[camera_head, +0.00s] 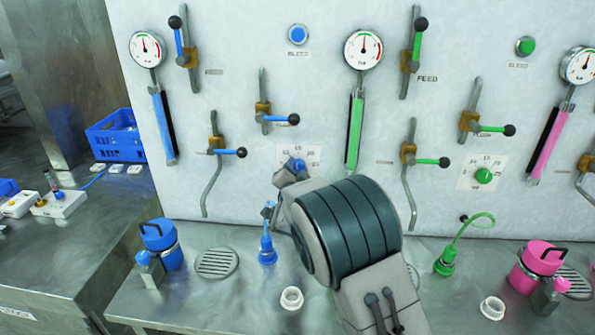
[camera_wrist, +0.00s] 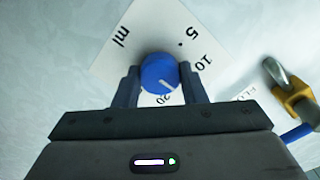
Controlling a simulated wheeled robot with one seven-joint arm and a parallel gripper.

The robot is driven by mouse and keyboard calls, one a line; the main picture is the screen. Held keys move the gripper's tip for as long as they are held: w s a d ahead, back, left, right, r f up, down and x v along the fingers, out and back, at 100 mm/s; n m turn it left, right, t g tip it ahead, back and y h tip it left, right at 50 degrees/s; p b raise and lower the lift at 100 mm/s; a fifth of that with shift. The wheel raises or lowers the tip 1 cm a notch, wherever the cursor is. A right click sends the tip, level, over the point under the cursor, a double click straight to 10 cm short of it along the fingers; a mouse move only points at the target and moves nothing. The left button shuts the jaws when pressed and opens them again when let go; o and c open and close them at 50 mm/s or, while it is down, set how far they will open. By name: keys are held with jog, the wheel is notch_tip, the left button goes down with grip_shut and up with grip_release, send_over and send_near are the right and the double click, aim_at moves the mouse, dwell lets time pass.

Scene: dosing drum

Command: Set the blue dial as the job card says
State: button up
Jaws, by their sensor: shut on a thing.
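The blue dial (camera_head: 297,164) is on the white wall panel, on a white scale card (camera_head: 313,153). In the wrist view the round blue dial (camera_wrist: 157,73) sits between the two fingers of my gripper (camera_wrist: 160,82), which is shut on it. Its white pointer line slants to the lower right in that view, toward the side where the 20 mark shows. The scale card (camera_wrist: 128,60) shows ml, 5, 10 and 20; the right finger hides part between 10 and 20. In the head view my gripper (camera_head: 292,169) partly hides the dial. I see no readable job card.
Blue-handled valves (camera_head: 283,119) and a green-handled valve (camera_head: 430,162) stick out near my arm. A green dial (camera_head: 484,176) is to the right. A blue canister (camera_head: 160,243), a blue hose fitting (camera_head: 267,248) and a white cup (camera_head: 291,298) stand on the bench.

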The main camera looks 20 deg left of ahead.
jog(key=shift+n+b, duration=0.3)
jog(key=shift+n, duration=0.1)
jog(key=n+b, duration=0.2)
jog(key=n, duration=0.1)
jog(key=shift+f, duration=0.1)
jog(key=n, duration=0.9)
jog(key=shift+r+n, duration=0.2)
jog(key=shift+n, duration=0.2)
jog(key=shift+n+p, duration=0.7)
jog(key=shift+n, duration=1.3)
jog(key=shift+f+n, duration=0.1)
jog(key=shift+n, duration=0.2)
jog(key=o, duration=1)
jog(key=shift+s, duration=0.1)
jog(key=b+v, duration=0.3)
jog(key=v, duration=1)
jog(key=shift+s, duration=0.35)
